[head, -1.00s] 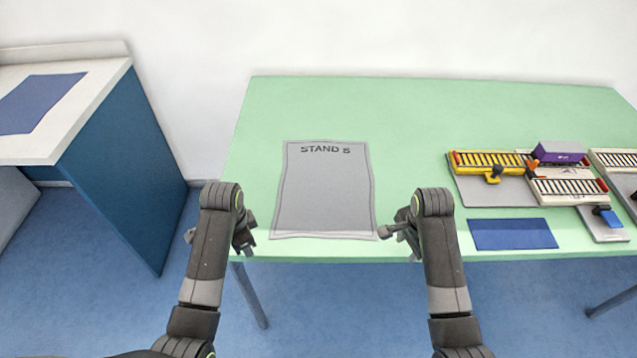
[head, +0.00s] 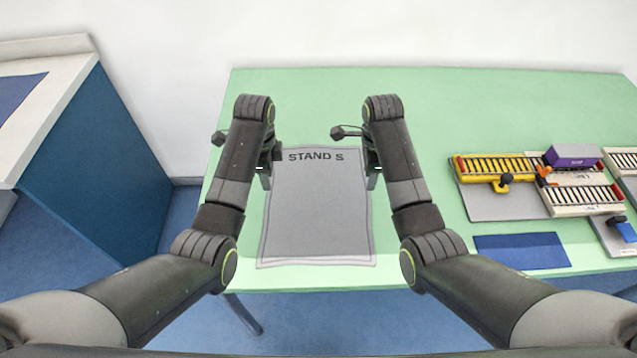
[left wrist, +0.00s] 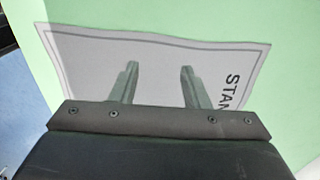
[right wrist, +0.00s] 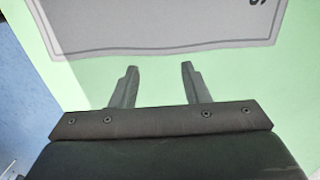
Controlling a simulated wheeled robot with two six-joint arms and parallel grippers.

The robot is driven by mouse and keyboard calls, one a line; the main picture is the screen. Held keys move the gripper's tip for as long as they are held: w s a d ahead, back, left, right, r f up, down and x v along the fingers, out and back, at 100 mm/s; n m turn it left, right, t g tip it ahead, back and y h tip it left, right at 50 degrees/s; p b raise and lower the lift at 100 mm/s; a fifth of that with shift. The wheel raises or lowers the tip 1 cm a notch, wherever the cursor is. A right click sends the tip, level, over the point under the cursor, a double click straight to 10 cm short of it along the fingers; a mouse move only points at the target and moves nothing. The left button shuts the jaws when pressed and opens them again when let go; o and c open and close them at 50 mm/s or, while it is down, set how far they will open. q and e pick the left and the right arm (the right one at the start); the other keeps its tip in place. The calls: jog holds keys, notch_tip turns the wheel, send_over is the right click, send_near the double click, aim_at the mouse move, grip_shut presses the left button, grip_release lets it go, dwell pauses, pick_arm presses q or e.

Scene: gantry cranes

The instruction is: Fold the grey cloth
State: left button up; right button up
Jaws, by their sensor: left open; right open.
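The grey cloth (head: 315,220) lies flat on the green table, with a thin dark border line and "STAND" lettering along its far edge. My left gripper (head: 266,168) is open at the far left part of the cloth. In the left wrist view, its fingers (left wrist: 160,68) are over the cloth (left wrist: 85,70). My right gripper (head: 373,170) is open at the far right side. In the right wrist view, its fingers (right wrist: 159,68) are over bare table just outside the cloth's edge (right wrist: 160,25). Neither holds anything. The cloth's far corners are partly hidden by my grippers in the head view.
Right of the cloth on the green table (head: 480,95) stand a yellow gantry crane model (head: 495,167), a purple container (head: 572,156), cream racks and a blue mat (head: 520,251). A white-topped blue cabinet (head: 100,150) stands at the left. The table behind the cloth is clear.

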aim_at(272, 199)
pick_arm(q)
jog(key=f, duration=0.2)
jog(key=s+f, duration=0.1)
jog(key=f, duration=0.1)
pick_arm(e)
jog(key=f, duration=0.2)
jog(key=s+f, duration=0.1)
jog(key=f, duration=0.1)
pick_arm(q)
jog(key=f, duration=0.3)
jog(key=shift+w, duration=0.3)
pick_arm(e)
jog(key=f, duration=0.3)
jog(key=shift+w, duration=0.3)
pick_arm(q)
jog(key=shift+f, duration=0.25)
pick_arm(e)
jog(key=shift+f, duration=0.3)
pick_arm(q)
jog(key=shift+f, duration=0.15)
pick_arm(e)
jog(key=shift+f, duration=0.1)
pick_arm(q)
grip_shut()
pick_arm(e)
grip_shut()
